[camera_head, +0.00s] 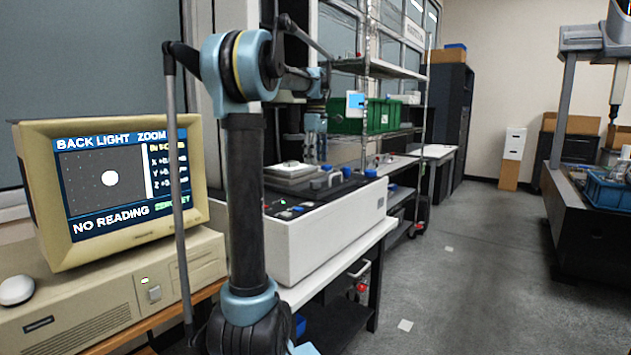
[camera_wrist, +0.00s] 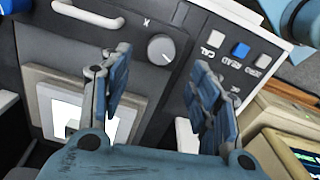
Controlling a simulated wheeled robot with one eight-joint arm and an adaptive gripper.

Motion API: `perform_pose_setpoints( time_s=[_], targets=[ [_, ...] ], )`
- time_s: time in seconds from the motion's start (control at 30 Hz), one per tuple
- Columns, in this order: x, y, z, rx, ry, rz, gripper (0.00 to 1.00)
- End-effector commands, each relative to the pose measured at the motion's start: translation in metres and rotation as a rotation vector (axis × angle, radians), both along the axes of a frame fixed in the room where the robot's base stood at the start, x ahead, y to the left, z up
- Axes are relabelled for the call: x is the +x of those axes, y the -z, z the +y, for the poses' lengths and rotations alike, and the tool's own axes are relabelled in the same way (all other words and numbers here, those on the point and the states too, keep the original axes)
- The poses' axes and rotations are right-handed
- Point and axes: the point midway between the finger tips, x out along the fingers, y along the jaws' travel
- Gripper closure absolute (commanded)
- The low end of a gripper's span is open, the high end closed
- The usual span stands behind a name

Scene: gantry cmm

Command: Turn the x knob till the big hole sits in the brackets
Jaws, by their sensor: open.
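The X knob (camera_wrist: 161,49) is a round grey dial beside the letter X on a dark panel in the wrist view. My gripper (camera_wrist: 158,64) is open, with its two blue-grey fingers apart. The knob shows in the gap between the fingertips, and nothing is held. In the head view my gripper (camera_head: 315,136) hangs over the instrument. The monitor screen (camera_head: 120,182) shows a large white round hole (camera_head: 109,178) near the middle of a dark picture with small dots. The screen reads NO READING. I cannot make out the brackets at this size.
The panel carries a blue button (camera_wrist: 240,50) and white buttons, one labelled CAL, right of the knob. A pale handle (camera_wrist: 88,14) and a lit stage (camera_wrist: 70,115) lie left. The white instrument (camera_head: 325,225) stands on a bench. Grey floor (camera_head: 470,270) is open to the right.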

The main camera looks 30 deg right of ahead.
Motion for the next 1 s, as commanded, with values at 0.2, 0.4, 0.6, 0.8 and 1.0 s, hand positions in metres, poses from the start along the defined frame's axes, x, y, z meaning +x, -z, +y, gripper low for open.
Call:
perform_pose_setpoints(
  time_s=[0.2,0.4,0.6,0.8,1.0],
  targets=[
    [0.0,0.039,0.0,0.0,0.0,0.0,0.44],
    [0.0,0.067,0.0,0.0,0.0,0.0,0.44],
    [0.0,0.08,0.0,0.0,0.0,0.0,0.44],
    [0.0,0.083,0.0,0.0,0.0,0.0,0.44],
    [0.0,0.083,0.0,0.0,0.0,0.0,0.6]
  ],
)
